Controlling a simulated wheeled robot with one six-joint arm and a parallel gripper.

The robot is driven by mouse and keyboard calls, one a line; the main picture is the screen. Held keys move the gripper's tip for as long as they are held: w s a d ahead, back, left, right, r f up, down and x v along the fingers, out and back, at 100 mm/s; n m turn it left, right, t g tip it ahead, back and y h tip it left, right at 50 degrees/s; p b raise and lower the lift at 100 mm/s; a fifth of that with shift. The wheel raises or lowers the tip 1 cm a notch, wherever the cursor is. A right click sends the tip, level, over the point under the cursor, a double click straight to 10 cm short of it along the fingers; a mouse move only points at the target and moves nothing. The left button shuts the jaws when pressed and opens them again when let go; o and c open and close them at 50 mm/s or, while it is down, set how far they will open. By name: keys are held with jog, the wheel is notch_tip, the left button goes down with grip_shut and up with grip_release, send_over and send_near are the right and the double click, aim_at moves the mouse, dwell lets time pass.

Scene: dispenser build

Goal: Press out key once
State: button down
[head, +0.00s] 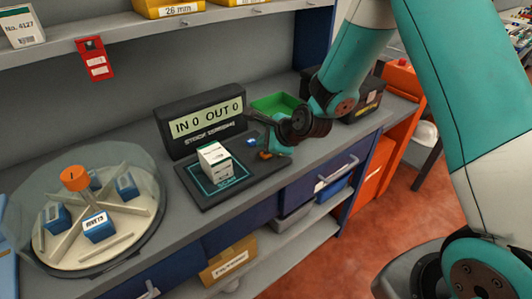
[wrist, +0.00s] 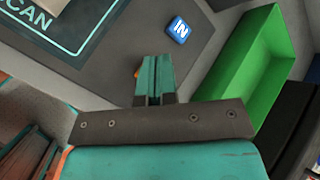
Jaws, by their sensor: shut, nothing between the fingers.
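The stock terminal's display (head: 207,121) reads IN 0 OUT 0. In front of it lies a dark scan pad (head: 213,197) with a small white box (head: 215,160) standing on it. The blue IN key (head: 251,142) is at the pad's right end and also shows in the wrist view (wrist: 179,29). An orange key (head: 265,155) sits just beside it, by my fingertips; its label cannot be read. My gripper (head: 271,149) is shut and empty. In the wrist view, its fingers (wrist: 155,75) cover most of the orange key; whether they touch it, I cannot tell.
A green bin (head: 277,104) stands behind my gripper, with a dark box (head: 361,104) to its right. A round clear-covered dispenser (head: 97,222) with an orange knob is at the left. A shelf (head: 150,37) runs above the counter.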

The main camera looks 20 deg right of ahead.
jog(key=shift+f, duration=0.4)
jog(key=shift+f+b, duration=0.5)
jog(key=shift+b, duration=0.05)
dwell(0.7)
jog(key=shift+r+p, duration=0.85)
jog(key=shift+r, duration=0.1)
jog(key=shift+r+p, duration=2.1)
jog(key=shift+r, duration=0.35)
